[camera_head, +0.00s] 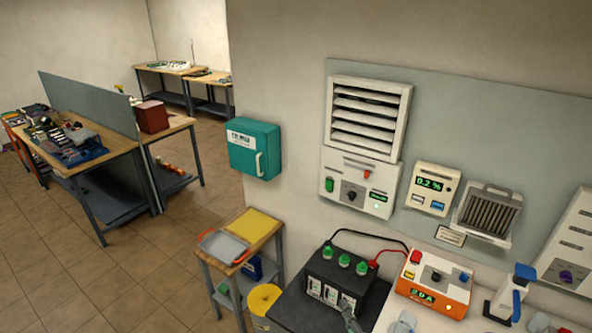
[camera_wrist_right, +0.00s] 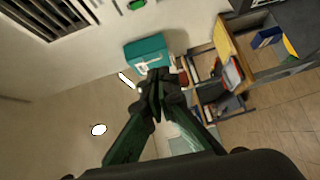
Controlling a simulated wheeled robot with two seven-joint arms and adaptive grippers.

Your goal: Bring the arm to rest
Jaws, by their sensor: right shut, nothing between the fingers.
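My right gripper (camera_head: 350,318) shows only as a small dark tip at the bottom edge of the head view, in front of the black battery (camera_head: 325,278). In the right wrist view its two dark fingers (camera_wrist_right: 157,88) meet at the tips, shut and empty. The teal wall box (camera_wrist_right: 148,52) lies beyond the fingertips there. Most of my right arm is out of the head view. My left gripper is in neither view.
The battery with green caps stands on a dark mat beside an orange charger (camera_head: 434,283). A small wooden table (camera_head: 262,225) with a yellow tray (camera_head: 251,226) stands left of it. A teal box (camera_head: 254,147) and a vent unit (camera_head: 367,120) are on the wall. Tiled floor is open at left.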

